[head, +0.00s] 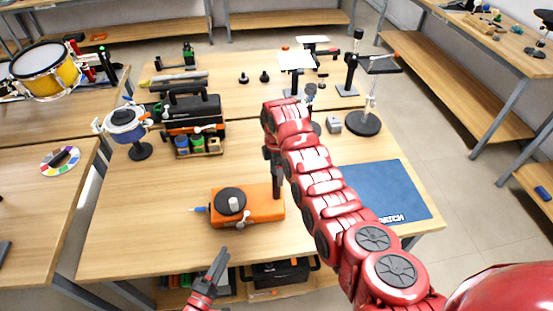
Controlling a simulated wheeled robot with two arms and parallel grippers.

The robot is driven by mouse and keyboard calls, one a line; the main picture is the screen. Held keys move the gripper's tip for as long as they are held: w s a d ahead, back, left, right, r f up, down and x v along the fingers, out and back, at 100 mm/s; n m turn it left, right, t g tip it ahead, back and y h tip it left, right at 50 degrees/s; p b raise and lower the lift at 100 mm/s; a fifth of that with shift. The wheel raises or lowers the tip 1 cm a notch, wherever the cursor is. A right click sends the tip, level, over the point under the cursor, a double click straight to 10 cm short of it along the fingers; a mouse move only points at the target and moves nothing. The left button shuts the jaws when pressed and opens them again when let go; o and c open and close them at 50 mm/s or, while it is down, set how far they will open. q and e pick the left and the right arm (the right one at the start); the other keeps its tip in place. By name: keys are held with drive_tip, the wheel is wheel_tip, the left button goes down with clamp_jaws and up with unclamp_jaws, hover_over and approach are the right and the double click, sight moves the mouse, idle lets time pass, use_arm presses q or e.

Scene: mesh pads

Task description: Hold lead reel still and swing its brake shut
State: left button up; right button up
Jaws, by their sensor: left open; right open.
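The lead reel appears to be the orange block (262,204) with a black round drum (229,201) on top, lying on the wooden table. A lead with a blue tip (199,209) sticks out on its left. A small pale lever (244,219), possibly the brake, is at the drum's lower right; its exact setting is too small to tell. My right gripper (278,190) points down at the block's right end, open; whether it touches the block I cannot tell. My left gripper (219,262) is open and empty, below the block near the table's front edge.
A black and orange tool case (193,115) and a round blue-white device on a stand (124,118) are at the back left. A blue mat (385,190) lies right, partly behind my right arm. A black-based stand (363,124) is behind it. The table left of the reel is clear.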

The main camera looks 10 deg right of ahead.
sight(276, 182)
drive_tip(key=shift+f, duration=2.65)
clamp_jaws()
drive_tip(key=shift+c, duration=2.3)
unclamp_jaws()
clamp_jaws()
drive_tip(key=shift+s+f, duration=0.1)
drive_tip(key=shift+f, duration=0.05)
